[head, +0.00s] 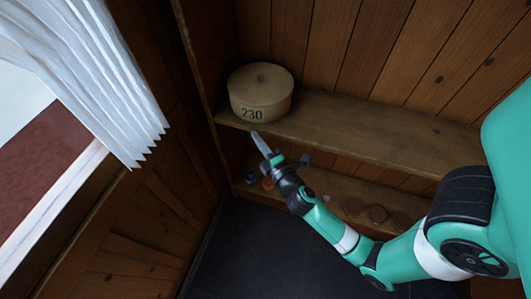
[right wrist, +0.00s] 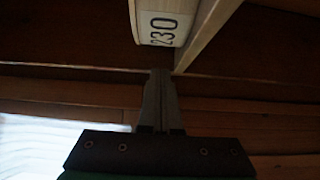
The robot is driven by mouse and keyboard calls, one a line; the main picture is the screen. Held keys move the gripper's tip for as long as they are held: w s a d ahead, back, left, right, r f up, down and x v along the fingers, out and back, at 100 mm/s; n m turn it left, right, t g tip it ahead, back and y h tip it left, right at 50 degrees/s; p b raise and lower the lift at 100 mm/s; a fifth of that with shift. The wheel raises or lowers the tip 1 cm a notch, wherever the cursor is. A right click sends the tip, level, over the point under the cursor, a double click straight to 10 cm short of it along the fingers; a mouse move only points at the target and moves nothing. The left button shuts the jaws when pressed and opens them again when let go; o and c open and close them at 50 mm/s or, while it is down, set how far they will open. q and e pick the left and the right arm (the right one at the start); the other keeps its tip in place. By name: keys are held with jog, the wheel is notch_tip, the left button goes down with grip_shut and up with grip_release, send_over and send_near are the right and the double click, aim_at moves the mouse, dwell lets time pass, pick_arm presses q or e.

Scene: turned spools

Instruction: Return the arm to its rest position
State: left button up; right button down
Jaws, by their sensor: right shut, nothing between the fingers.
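My right gripper (head: 262,146) is shut and empty. Its fingers point up and to the left in the head view, in front of the upper shelf's edge and just below a round wooden spool. The spool (head: 261,92) is marked "230" and stands upright at the left end of the upper shelf. In the right wrist view the closed fingers (right wrist: 160,75) point toward the spool's label (right wrist: 162,30); a small gap seems to lie between them. My right arm reaches in from the right. My left gripper does not show.
The upper shelf (head: 370,132) is bare to the right of the spool. The lower shelf (head: 340,186) carries several small round brown pieces (head: 377,213), partly behind my arm. A wood-panelled wall and a white pleated blind (head: 95,75) are at the left. The floor (head: 250,250) is dark.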

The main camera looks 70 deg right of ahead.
jog(key=v, duration=0.5)
jog(key=shift+s+r+b, duration=0.15)
jog(key=shift+s+b, duration=0.15)
jog(key=shift+s, duration=0.05)
jog(key=shift+d, duration=0.1)
